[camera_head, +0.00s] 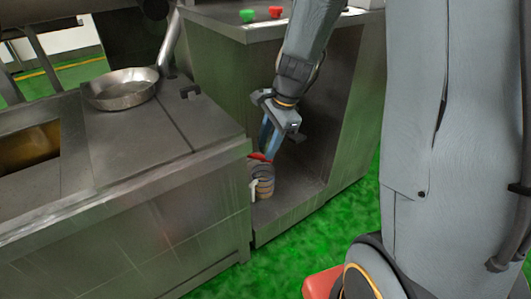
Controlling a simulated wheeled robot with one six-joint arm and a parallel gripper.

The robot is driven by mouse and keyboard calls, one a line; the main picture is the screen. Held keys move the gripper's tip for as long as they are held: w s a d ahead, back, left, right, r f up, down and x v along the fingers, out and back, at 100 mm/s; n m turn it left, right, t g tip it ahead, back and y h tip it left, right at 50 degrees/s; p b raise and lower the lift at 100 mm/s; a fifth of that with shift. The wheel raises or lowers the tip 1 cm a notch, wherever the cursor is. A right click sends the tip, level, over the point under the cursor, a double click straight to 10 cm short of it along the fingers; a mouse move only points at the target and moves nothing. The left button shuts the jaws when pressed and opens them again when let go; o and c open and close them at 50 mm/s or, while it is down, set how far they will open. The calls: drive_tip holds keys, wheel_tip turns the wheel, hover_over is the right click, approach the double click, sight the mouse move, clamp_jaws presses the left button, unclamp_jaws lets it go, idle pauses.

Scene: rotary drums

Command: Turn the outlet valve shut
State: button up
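The outlet valve (264,184) is a small ribbed, brownish-grey fitting with a pale pipe end. It sits low in the recess of the steel cabinet, beside the right end of the steel counter. A red part (259,157) shows at its top, seemingly the handle. My gripper (266,152) reaches down into the recess from above, its blue fingers pointing at the red part. The fingertips are at or very near it; I cannot tell whether they touch it or hold it. The finger gap is too small to make out.
The steel cabinet (342,150) frames the recess, with a green and a red button (275,12) on top. The steel counter (110,215) closes in on the left and bears a round metal pan (124,90).

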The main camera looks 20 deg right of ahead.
sight(255, 156)
drive_tip(key=w+d+f+m+y, duration=0.1)
drive_tip(key=w+d+f+m, duration=0.35)
drive_tip(key=w+m, duration=0.35)
drive_tip(key=shift+m+t, duration=0.4)
drive_tip(key=shift+m, duration=0.1)
drive_tip(key=b+x, duration=0.1)
drive_tip(key=x, duration=0.1)
drive_tip(key=b+x, duration=0.1)
drive_tip(key=x, duration=0.1)
drive_tip(key=b+x, duration=0.1)
drive_tip(key=x, duration=0.2)
drive_tip(key=shift+s, duration=0.35)
drive_tip(key=shift+c, duration=0.4)
clamp_jaws()
